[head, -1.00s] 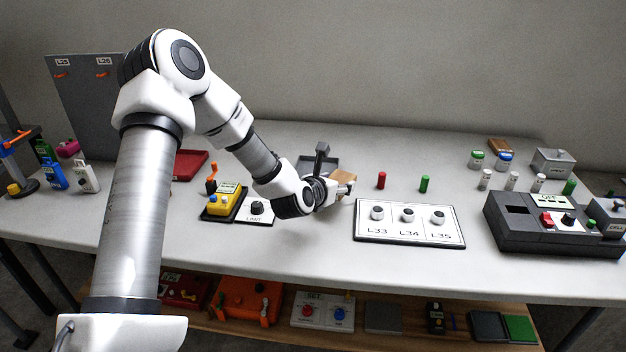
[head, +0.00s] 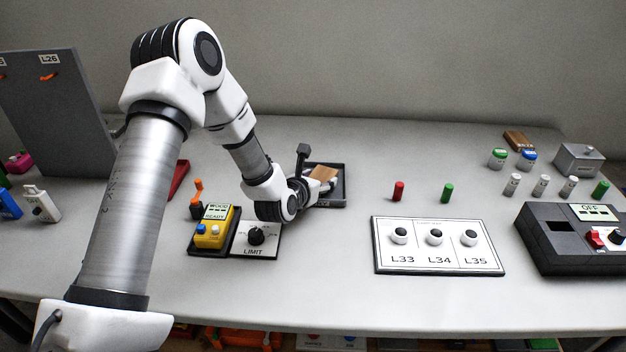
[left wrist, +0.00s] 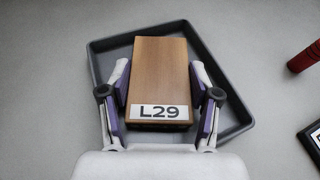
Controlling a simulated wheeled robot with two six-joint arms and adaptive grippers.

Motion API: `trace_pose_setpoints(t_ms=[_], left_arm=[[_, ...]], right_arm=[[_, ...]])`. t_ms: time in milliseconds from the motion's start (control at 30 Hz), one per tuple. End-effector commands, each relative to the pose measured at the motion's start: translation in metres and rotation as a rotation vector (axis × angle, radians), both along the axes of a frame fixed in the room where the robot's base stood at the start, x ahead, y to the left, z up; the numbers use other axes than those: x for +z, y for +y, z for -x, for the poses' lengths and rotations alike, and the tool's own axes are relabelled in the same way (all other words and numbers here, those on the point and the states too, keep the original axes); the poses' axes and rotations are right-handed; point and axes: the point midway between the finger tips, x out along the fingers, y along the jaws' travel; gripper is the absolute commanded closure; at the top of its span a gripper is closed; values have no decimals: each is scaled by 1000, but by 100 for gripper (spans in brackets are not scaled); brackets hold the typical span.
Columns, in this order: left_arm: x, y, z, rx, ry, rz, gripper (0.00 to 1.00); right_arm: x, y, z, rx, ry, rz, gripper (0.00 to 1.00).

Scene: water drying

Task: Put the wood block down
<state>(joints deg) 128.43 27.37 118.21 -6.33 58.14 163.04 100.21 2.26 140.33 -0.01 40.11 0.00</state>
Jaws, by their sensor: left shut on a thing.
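The wood block (left wrist: 160,75) is brown with a white L29 label, and my left gripper (left wrist: 161,100) is shut on its two sides in the left wrist view. The block is over a dark grey shallow tray (left wrist: 97,52); whether it touches the tray floor I cannot tell. In the head view the left gripper (head: 322,186) reaches over the tray (head: 342,170) from the left, and part of the block (head: 323,173) shows. My right gripper is not in view.
A yellow moisture meter (head: 213,228) and a LIMIT dial (head: 257,237) stand just in front of the gripper. A panel marked L33, L34, L35 (head: 438,262) lies to the right. Red (head: 398,191) and green (head: 447,193) cylinders stand behind it. Bare table lies between tray and panel.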

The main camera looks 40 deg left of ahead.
Motion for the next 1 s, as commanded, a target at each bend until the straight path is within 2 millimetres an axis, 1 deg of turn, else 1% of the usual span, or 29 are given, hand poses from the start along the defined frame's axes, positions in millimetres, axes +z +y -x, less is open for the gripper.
trace_pose_setpoints(t_ms=[100, 267, 300, 600, 700, 767, 867, 1000], left_arm=[[-1, 0, 1, -1, 6, 1, 80], [-5, 0, 1, -1, 6, 2, 80], [-4, 0, 1, -1, 6, 1, 28], [-2, 0, 1, -1, 5, 1, 28], [4, 0, 1, -1, 5, 1, 28], [4, -1, 10, 1, 5, 4, 28], [13, -5, 30, 1, 5, 5, 28], [28, -10, 65, 1, 5, 8, 28]], right_arm=[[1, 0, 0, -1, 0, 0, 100], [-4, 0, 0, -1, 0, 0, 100], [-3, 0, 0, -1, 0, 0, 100], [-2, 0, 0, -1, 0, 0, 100], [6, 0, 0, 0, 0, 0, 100], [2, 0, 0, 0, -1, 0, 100], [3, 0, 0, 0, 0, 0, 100], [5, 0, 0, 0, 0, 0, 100]])
